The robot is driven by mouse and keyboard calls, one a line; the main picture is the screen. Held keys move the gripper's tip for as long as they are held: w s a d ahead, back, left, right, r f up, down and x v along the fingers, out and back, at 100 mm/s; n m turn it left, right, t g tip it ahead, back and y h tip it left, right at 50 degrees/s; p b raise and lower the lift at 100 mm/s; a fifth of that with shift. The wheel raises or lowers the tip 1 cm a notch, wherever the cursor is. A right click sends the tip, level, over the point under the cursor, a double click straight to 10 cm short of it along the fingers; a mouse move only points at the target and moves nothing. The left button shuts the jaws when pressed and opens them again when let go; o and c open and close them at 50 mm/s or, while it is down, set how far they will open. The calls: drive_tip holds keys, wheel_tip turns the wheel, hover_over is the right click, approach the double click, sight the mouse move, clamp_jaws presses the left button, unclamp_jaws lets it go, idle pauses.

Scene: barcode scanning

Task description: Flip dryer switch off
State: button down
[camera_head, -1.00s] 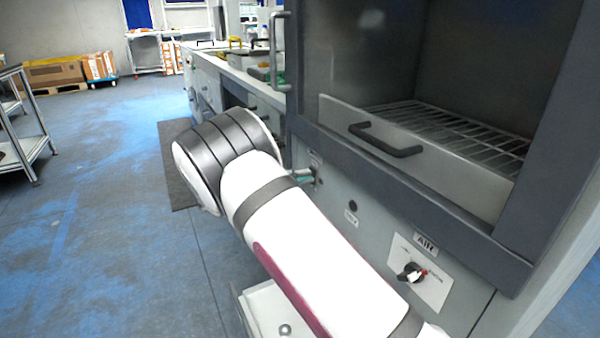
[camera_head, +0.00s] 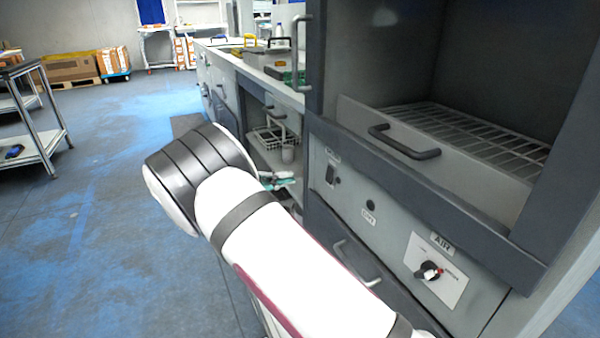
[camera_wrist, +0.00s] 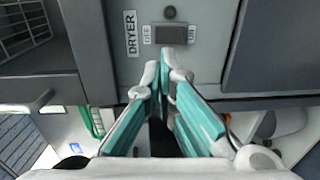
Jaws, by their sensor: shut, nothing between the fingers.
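The dryer switch (camera_wrist: 170,34) is a dark rectangular rocker on the grey panel, in the upper middle of the wrist view. A DRYER label (camera_wrist: 131,33) is beside it, with small labels on its left and right that look like OFF and ON. My gripper (camera_wrist: 165,58) is shut and empty, its teal fingertips together just below the switch in that view and apart from it. In the head view the switch (camera_head: 330,175) shows on the panel's left part, and my gripper (camera_head: 280,181) is to its left, partly hidden behind my arm. I cannot tell which way the rocker is tilted.
An AIR knob (camera_head: 429,271) is on the same panel, farther right. Above it are a horizontal handle (camera_head: 404,142) and the open chamber with a wire rack (camera_head: 470,135). A drawer handle (camera_head: 357,263) is below. Blue floor (camera_head: 90,240) is clear on the left.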

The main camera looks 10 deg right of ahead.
drive_tip(key=shift+v, duration=1.55)
drive_tip(key=shift+r, duration=0.1)
